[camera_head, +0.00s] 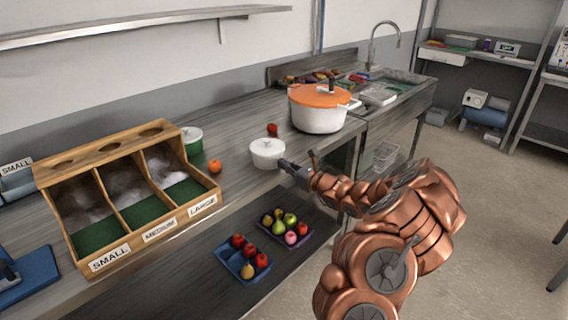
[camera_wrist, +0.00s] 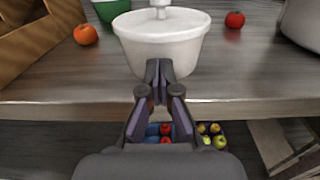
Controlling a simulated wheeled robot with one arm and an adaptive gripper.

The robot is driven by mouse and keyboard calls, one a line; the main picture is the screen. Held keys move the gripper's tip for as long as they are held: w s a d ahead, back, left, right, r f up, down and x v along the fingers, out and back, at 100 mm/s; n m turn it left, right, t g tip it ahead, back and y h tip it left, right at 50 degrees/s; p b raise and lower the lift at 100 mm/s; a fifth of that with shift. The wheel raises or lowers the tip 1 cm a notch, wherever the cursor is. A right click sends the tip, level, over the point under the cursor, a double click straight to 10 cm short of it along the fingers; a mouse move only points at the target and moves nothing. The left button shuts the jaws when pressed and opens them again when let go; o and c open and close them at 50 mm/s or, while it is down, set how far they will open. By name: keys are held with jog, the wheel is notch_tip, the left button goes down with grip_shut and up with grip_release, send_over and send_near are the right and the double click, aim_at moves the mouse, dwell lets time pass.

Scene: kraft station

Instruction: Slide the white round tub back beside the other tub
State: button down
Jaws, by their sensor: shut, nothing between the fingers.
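The white round tub (camera_head: 267,153) with a knobbed lid stands upright near the front edge of the counter. It also shows in the wrist view (camera_wrist: 161,38), straight ahead of my gripper. The other tub, green with a white lid (camera_head: 192,140), stands farther left, partly behind the wooden bin; its green side shows in the wrist view (camera_wrist: 110,10). My gripper (camera_head: 285,163) is shut and empty, with its fingertips (camera_wrist: 159,68) at the near side of the white tub. I cannot tell whether they touch it.
An orange (camera_head: 214,166) lies between the tubs, and a tomato (camera_head: 272,129) lies behind the white tub. A large white pot with an orange lid (camera_head: 319,116) stands to the right. The wooden bin (camera_head: 150,243) is at left. Fruit trays (camera_head: 262,276) sit on the lower shelf.

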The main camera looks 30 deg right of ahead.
aim_at(269, 153)
jog(key=shift+w+a, duration=0.1)
jog(key=shift+w, duration=0.15)
jog(key=shift+b+x, duration=0.4)
jog(key=shift+x, duration=3.1)
jog(key=shift+s, duration=0.15)
jog(key=s+d+r+n+b, duration=0.1)
jog(key=s+d+n+b, duration=0.2)
jog(key=s+n+b, duration=1)
jog(key=w+a+n+p, duration=0.1)
jog(key=w, duration=0.3)
jog(key=w+a+n+p, duration=0.1)
jog(key=w+n+p, duration=0.1)
jog(key=w, duration=0.2)
jog(key=w+a+n+p, duration=0.1)
jog(key=w+n, duration=0.1)
jog(key=w, duration=0.3)
jog(key=shift+r+p, duration=0.1)
jog(key=shift+p, duration=0.25)
